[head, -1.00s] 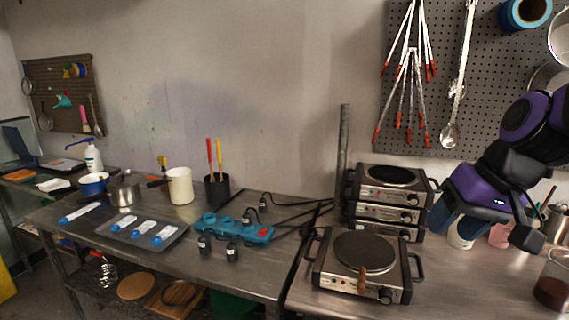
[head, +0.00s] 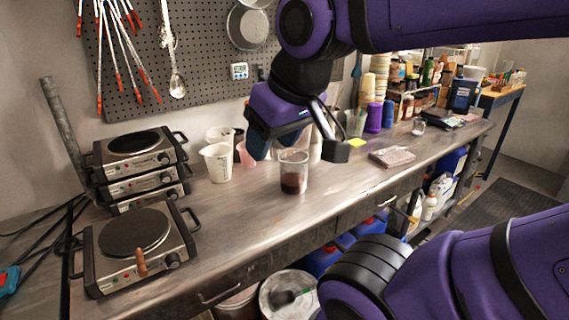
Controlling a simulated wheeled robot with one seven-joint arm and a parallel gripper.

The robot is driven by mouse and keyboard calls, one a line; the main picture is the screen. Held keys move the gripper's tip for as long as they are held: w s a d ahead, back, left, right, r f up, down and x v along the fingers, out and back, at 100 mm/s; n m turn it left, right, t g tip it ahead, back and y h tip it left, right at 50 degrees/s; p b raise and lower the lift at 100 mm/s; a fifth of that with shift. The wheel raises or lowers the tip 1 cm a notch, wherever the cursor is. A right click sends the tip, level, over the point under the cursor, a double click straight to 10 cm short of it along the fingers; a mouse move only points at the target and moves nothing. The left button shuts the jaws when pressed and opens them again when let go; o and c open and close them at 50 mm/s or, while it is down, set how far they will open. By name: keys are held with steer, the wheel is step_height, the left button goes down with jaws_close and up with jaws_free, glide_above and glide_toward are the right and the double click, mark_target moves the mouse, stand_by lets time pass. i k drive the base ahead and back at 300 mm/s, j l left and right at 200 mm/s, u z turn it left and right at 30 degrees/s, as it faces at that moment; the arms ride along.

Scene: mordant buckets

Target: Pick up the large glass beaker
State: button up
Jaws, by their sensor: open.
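A large glass beaker (head: 293,173) stands upright on the metal counter, with dark reddish-brown contents in its lower part. My gripper (head: 300,150) is above and around the back of the beaker in the picture, its dark fingers angled down toward the counter. It is open and holds nothing that I can see. One finger is to the left of the beaker and the other to its right. I cannot tell how far the fingers are from the glass in depth.
A white measuring cup (head: 217,163) and a pink cup (head: 246,154) stand left of the beaker. Stacked hot plates (head: 140,170) and a single hot plate (head: 135,245) are at the left. A flat package (head: 392,157) lies to the right. The counter front (head: 255,225) is clear.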

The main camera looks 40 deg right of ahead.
mark_target(293, 172)
steer(key=z, duration=1.05)
steer(key=l+u, duration=0.2)
steer(key=u, duration=0.2)
steer(key=i+l+u, duration=0.1)
steer(key=u, duration=0.35)
steer(key=l+u, duration=0.25)
steer(key=l, duration=0.95)
steer(key=l+u, duration=0.2)
steer(key=l, duration=1.05)
